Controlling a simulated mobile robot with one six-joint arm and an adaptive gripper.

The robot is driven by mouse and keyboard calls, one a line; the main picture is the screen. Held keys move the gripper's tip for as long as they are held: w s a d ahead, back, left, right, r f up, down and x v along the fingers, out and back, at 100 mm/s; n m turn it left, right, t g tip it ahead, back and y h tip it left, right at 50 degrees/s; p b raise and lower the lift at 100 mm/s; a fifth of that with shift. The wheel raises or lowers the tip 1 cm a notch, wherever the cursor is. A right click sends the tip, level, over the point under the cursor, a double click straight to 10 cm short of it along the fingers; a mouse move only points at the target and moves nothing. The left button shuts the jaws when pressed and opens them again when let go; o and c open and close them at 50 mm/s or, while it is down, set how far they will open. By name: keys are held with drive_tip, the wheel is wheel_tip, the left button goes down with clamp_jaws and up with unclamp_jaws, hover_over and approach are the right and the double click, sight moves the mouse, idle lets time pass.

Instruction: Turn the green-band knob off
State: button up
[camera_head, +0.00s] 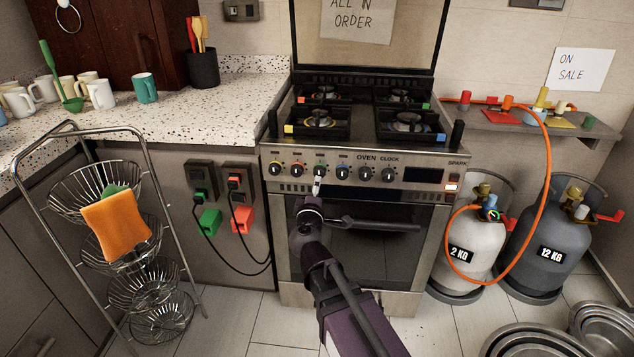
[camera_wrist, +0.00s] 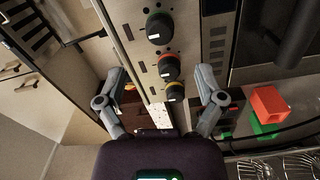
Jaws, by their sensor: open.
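The green-band knob (camera_head: 320,171) is third from the left on the stove's front panel. In the wrist view the green-band knob (camera_wrist: 159,29) is dark with a white mark and sits at the top, beyond the red-band knob (camera_wrist: 169,67) and yellow-band knob (camera_wrist: 175,92). My gripper (camera_head: 316,188) is just in front of and below the green-band knob in the head view. In the wrist view my gripper (camera_wrist: 160,76) has its fingers spread wide with nothing between them in its grasp. The rear right burner (camera_head: 400,97) has a green tag beside it. I cannot tell whether it is lit.
A blue-band knob (camera_head: 343,172) is close on the right of the green one. The oven handle (camera_head: 385,226) runs below the panel. A wire basket rack (camera_head: 160,175) stands at the left; gas bottles (camera_head: 470,243) with an orange hose stand at the right.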

drive_tip(key=shift+s+a, duration=0.1)
drive_tip(key=shift+s, duration=1.7)
drive_tip(key=s+d+f+m+g+h, duration=0.1)
drive_tip(key=d+f+m+g+h, duration=0.3)
drive_tip(key=d, duration=0.5)
drive_tip(key=d+f+m+g+h, duration=0.2)
drive_tip(key=d+f+m+g, duration=0.3)
drive_tip(key=d, duration=0.4)
drive_tip(key=s+d+f+m+g+y, duration=0.3)
drive_tip(key=s+f+g, duration=0.2)
drive_tip(key=s, duration=0.1)
drive_tip(key=s+d+f+m+g+y, duration=0.3)
drive_tip(key=s+f+m+g+y, duration=0.15)
drive_tip(key=s, duration=0.25)
wheel_tip(320, 180, up, 30)
drive_tip(key=p, duration=3)
drive_tip(key=shift+w+a+n+h, duration=0.25)
drive_tip(key=shift+n+h, duration=0.2)
drive_tip(key=shift+f+t, duration=0.15)
drive_tip(key=shift+t, duration=0.1)
